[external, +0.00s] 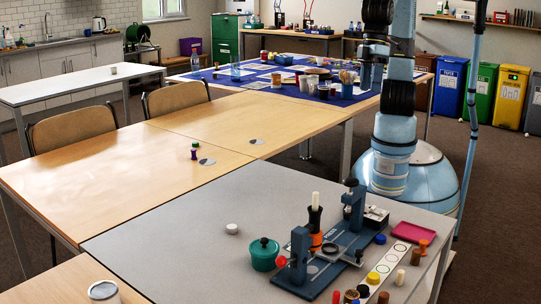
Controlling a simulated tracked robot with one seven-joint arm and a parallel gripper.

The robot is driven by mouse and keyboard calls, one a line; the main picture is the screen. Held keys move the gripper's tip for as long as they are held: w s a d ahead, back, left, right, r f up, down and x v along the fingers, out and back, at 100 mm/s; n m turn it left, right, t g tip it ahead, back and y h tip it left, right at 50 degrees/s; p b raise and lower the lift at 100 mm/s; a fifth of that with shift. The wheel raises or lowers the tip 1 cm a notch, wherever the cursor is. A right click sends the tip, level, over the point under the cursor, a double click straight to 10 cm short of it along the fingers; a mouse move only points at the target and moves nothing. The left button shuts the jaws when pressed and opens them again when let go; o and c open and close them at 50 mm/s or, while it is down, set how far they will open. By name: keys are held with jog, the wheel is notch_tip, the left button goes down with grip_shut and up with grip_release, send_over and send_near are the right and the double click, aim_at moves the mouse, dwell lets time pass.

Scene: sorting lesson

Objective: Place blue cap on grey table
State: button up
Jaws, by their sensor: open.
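A small round blue piece, which looks like the blue cap (380,239), lies on the grey table (190,245), just right of the blue clamp fixture (335,245) and beside the white strip with coloured circles. My gripper (371,77) appears at the upper right, pointing down beside my arm column, far from the cap in the picture. It is open, and I see nothing between its fingers. Its fingertips are small and partly lost against the cluttered table behind.
A green pot (263,254), a white cap (232,228), a magenta tray (413,232) and several small pegs stand on the grey table. Its left part is mostly clear. Wooden tables (130,180) adjoin it. A cluttered blue-covered table (215,78) stands behind.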

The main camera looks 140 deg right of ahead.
jog(key=s+d+r+n+t, duration=0.1)
jog(key=s+d+r+n, duration=0.1)
jog(key=s, duration=0.6)
jog(key=s+d+r+n+t, duration=0.2)
jog(key=s+d+n, duration=0.1)
jog(key=s, duration=0.5)
jog(key=shift+d+r+n, duration=0.15)
jog(key=shift+d+n, duration=0.1)
jog(key=shift+n, duration=0.65)
